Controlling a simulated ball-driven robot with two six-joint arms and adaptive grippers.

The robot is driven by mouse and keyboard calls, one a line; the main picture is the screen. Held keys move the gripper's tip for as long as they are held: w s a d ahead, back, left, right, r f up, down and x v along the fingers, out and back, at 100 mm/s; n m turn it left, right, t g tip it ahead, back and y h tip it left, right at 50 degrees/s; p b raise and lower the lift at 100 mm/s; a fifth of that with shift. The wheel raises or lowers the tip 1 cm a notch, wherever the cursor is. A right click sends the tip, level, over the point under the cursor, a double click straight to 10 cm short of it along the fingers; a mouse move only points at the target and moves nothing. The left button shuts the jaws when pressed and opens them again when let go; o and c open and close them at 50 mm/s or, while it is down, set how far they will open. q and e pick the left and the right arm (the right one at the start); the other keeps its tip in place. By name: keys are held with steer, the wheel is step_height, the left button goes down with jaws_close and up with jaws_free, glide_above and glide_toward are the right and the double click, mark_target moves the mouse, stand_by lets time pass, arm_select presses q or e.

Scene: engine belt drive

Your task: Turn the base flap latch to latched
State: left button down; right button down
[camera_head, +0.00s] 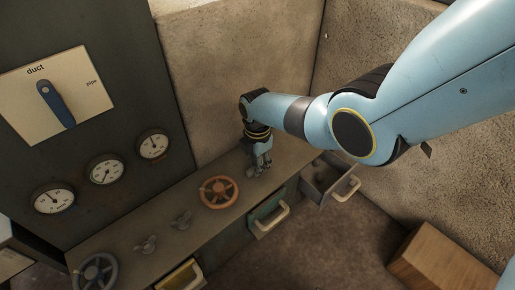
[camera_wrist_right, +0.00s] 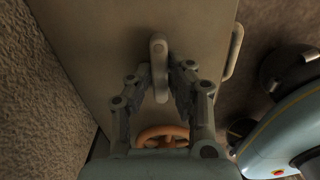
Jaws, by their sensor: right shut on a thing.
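The base flap latch (camera_wrist_right: 158,50) looks like a pale grey elongated handle with a rounded end, on a flat brown-grey surface in the right wrist view. My right gripper (camera_wrist_right: 162,84) has its fingers on both sides of this handle and is shut on it. The handle's far end sticks out past the fingertips. In the head view my right gripper (camera_head: 260,164) points down at the back right end of the long bench, and the latch is hidden behind its fingers. My left gripper is in neither view.
An orange handwheel (camera_head: 219,192) sits on the bench just left of my right gripper. An open drawer (camera_head: 330,178) juts from the bench front. A wooden box (camera_head: 440,262) stands on the floor.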

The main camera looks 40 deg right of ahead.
steer(key=shift+n, duration=0.3)
steer(key=c, duration=1.3)
jaws_free()
steer(key=shift+o, duration=0.2)
step_height(320, 180, up, 12)
